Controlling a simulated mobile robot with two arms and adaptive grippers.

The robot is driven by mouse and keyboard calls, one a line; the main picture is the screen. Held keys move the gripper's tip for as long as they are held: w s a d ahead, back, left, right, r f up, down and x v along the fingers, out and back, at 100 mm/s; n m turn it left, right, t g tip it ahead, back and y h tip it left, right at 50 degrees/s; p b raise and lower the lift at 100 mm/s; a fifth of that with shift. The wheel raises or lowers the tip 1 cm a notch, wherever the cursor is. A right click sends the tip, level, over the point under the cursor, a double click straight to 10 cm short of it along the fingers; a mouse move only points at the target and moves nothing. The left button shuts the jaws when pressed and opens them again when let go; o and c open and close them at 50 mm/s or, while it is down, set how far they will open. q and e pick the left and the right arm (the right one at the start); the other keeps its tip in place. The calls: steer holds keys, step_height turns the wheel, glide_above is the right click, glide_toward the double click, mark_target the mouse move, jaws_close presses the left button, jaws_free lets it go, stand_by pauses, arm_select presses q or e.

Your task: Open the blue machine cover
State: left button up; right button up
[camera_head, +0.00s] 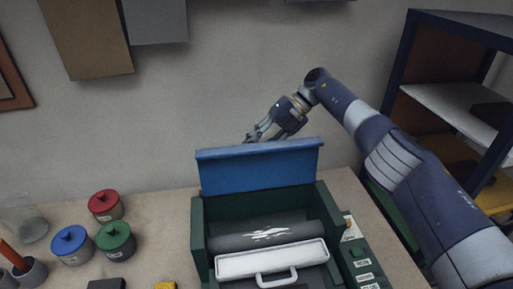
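The blue machine cover (260,170) stands raised, close to upright, at the back of the dark green machine (200,225). The machine's inside is exposed, with a dark roller (225,242) and a white tray part with a handle (270,262). My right gripper (258,134) is just behind and above the cover's top edge, left of its middle. Its fingertips are partly hidden by the cover, so I cannot tell whether they touch it or how far apart they are. My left gripper is not in view.
Red (105,206), blue (72,246) and green (116,243) lidded jars stand left of the machine. A glass jar (32,228) and a cup with a stick (30,274) are at far left. A button panel (362,262) is on the machine's right. A shelf unit (455,105) stands at right.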

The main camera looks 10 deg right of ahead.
steer(key=shift+o, duration=0.3)
steer(key=shift+s+d, duration=0.1)
steer(key=shift+s, duration=0.1)
steer(key=shift+w+r, duration=0.1)
steer(key=shift+r, duration=0.05)
step_height(320, 180, up, 10)
steer(key=shift+f, duration=0.15)
steer(key=shift+s+a, duration=0.2)
steer(key=shift+s, duration=0.05)
steer(key=shift+w+d, duration=0.25)
steer(key=shift+w, duration=0.05)
steer(key=shift+s+f, duration=0.1)
